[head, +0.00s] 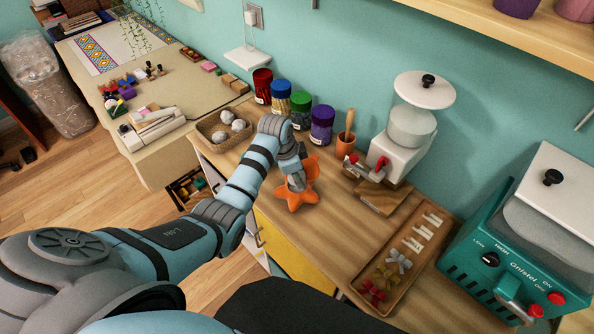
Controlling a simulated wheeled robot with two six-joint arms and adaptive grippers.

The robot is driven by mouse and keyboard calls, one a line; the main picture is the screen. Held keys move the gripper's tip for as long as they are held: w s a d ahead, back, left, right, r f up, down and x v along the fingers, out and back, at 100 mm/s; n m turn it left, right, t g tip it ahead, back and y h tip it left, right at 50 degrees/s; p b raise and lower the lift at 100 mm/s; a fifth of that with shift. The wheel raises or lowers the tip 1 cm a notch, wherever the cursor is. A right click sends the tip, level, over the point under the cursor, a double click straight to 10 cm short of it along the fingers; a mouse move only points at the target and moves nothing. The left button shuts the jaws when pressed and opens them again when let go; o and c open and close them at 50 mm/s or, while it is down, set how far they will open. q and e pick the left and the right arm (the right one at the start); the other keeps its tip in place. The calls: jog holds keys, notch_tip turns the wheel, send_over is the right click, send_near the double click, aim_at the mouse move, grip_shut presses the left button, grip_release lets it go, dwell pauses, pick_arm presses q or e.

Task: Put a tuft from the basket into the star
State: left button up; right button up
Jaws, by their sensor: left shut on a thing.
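The wicker basket (208,127) stands near the back left of the wooden counter, with white tufts (238,125) in it. The orange star (296,202) lies on the counter to the right of the basket, and an orange part of it (313,167) rises behind my gripper. My left gripper (297,185) points down right over the star, its tips close to it. It is shut on what seems to be a tuft, mostly hidden by the fingers. I cannot tell whether the tuft touches the star. My right gripper is not in view.
Several coloured jars (321,125) line the wall behind my left arm. A mortar with a pestle (346,144), a white-lidded machine (408,125), a wooden tray of bows (408,250) and a teal machine (520,245) stand to the right. Bare counter lies right of the star.

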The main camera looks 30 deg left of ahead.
pick_arm(q)
jog(key=shift+s+f, duration=0.2)
jog(key=shift+f, duration=0.05)
jog(key=shift+r, duration=0.15)
jog(key=o, duration=0.7)
jog(key=shift+w, duration=0.15)
jog(key=v, duration=1.2)
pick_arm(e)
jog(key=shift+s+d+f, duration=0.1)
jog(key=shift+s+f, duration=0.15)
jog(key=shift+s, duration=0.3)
